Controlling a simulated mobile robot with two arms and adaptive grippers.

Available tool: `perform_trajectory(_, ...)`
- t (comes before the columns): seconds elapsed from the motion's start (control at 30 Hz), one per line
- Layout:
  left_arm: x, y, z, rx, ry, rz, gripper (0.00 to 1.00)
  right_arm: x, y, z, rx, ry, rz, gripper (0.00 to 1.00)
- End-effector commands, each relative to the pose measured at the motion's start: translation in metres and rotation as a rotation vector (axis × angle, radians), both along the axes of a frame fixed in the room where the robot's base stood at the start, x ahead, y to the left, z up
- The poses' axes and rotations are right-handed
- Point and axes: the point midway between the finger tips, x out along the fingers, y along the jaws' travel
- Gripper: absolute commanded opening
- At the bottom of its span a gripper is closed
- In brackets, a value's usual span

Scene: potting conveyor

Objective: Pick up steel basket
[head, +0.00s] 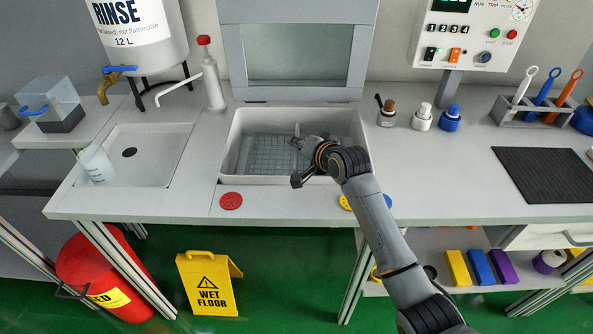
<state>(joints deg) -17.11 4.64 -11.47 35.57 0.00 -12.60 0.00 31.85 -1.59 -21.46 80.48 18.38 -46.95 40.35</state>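The steel basket (262,153) is a grey wire-mesh tray lying low inside a white rectangular basin (228,146) in the middle of the bench. My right arm reaches in from the lower right. My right gripper (298,143) is over the right part of the basket, close to its mesh. It covers part of the basket's right side. The fingers are small and grey against the grey mesh, so I cannot tell whether they are open, shut or touching the basket. My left gripper is not in view.
A raised lid (298,52) stands behind the basin. A pump bottle (212,80) and a rinse tank (140,35) are to the left. Several small bottles (422,118) stand to the right. A red disc (231,201) lies at the front edge.

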Motion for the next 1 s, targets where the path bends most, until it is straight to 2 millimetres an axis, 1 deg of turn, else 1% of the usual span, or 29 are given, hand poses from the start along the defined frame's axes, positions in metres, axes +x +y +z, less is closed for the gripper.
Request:
perform_trajectory(0.3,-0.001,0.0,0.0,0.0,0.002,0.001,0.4,0.0,0.0,-0.001,-0.001,0.0,0.0,0.0)
perform_trajectory(0.57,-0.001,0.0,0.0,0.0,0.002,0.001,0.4,0.0,0.0,0.003,-0.001,-0.003,0.0,0.0)
perform_trajectory(0.67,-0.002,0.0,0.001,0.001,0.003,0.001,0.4,0.001,0.0,0.014,0.0,-0.006,0.0,0.0)
perform_trajectory(0.9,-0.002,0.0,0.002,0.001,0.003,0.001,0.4,0.001,0.001,0.062,0.003,-0.007,0.001,0.0)
perform_trajectory(1.0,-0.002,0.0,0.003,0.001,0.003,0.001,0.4,0.001,0.001,0.08,0.002,-0.007,0.0,0.0)
